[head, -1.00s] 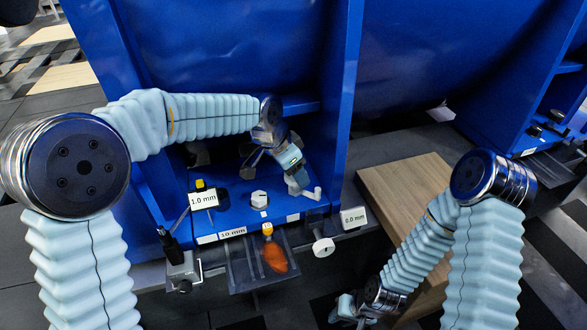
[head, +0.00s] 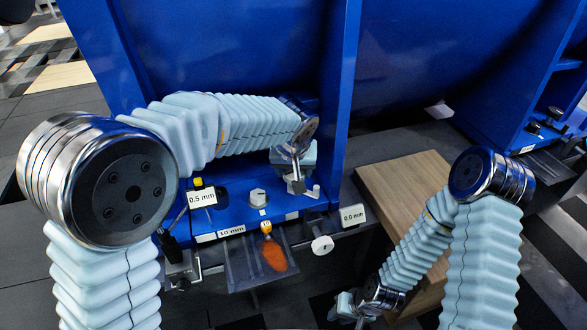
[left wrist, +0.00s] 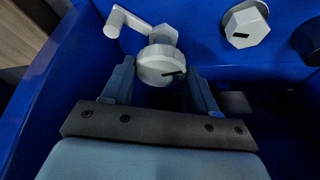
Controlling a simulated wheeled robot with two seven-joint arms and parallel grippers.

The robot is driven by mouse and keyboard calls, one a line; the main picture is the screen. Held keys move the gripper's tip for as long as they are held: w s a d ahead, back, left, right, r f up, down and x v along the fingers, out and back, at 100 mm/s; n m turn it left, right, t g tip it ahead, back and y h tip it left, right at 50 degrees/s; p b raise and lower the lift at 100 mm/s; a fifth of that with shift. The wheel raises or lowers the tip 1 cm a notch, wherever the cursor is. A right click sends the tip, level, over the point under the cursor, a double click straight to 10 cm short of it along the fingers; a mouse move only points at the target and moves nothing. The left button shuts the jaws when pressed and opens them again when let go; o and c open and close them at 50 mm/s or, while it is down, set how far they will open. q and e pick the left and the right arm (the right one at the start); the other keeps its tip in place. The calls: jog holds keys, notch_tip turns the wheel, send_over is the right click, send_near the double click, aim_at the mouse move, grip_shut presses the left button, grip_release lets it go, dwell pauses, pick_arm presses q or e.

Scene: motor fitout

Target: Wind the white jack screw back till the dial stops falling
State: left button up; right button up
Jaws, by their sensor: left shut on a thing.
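The white jack screw (left wrist: 161,66) has a round head with a black mark, seen in the left wrist view. My left gripper (left wrist: 160,82) is shut on it, one finger on each side. In the head view the left gripper (head: 297,182) hides most of that screw. The left dial readout (head: 201,198) shows 0.5 mm. A second readout (head: 353,216) at the right shows 0.0 mm. My right gripper (head: 342,308) hangs low beside the wooden board; its fingers are too small to read.
A white hex bolt head (head: 258,198) stands left of the left gripper. A white knob (head: 322,245) sits on the front edge. A clear tray (head: 240,272) holds an orange-handled tool (head: 273,254). Blue walls (head: 340,110) crowd the left arm. The wooden board (head: 400,190) is bare.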

pick_arm(q)
jog(key=shift+r+n+y, duration=0.15)
jog(key=shift+n+y, duration=0.25)
jog(key=shift+n, duration=0.7)
jog(key=shift+w+d, duration=0.1)
jog(key=o, duration=1.1)
jog(key=shift+c, duration=0.2)
jog(key=p+v, duration=0.3)
jog(key=v, duration=1)
jog(key=shift+s+r, duration=0.25)
jog(key=shift+r, duration=0.1)
